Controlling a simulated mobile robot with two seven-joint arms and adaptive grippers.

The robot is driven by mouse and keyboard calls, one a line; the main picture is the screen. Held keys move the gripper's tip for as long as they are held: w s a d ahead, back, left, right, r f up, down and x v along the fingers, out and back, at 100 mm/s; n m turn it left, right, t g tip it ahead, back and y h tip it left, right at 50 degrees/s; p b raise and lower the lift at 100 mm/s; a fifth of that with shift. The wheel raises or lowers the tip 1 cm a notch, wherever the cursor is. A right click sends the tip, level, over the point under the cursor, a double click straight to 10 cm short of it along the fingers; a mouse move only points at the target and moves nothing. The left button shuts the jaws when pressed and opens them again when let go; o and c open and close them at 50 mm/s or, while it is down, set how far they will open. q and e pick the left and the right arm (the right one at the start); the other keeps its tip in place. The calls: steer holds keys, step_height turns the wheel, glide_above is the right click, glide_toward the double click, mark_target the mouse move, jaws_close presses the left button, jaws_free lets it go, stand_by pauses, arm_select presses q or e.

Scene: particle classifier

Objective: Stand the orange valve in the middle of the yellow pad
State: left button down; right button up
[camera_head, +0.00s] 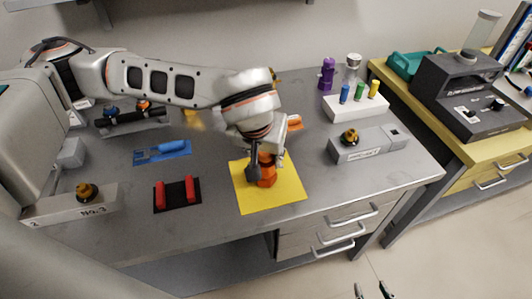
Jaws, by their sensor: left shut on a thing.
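The orange valve (267,171) is upright at the yellow pad (288,197), a little above the pad's middle in the picture. My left gripper (262,174) points down from above and is shut on the valve. Its dark fingers and wrist hide part of the valve. I cannot tell whether the valve's base touches the pad. The yellow pad lies flat near the front edge of the grey table (225,222). My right gripper (373,291) shows only as two dark fingertips, apart and empty, at the bottom edge, in front of the table.
A black holder with red blocks (177,194) lies left of the pad, and a blue tray (162,152) behind it. A grey box with a knob (370,143) stands right. A white rack with several vials (356,105) and a purple object (327,74) stand at the back right.

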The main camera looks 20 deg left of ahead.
arm_select(q)
steer(key=shift+r, duration=0.1)
steer(key=c, duration=1.5)
jaws_free()
steer(key=shift+f, duration=0.2)
steer(key=shift+o, duration=0.2)
steer(key=shift+r, duration=0.55)
steer(key=v, duration=1.1)
steer(key=shift+s+p, duration=0.25)
steer(key=shift+p, duration=0.15)
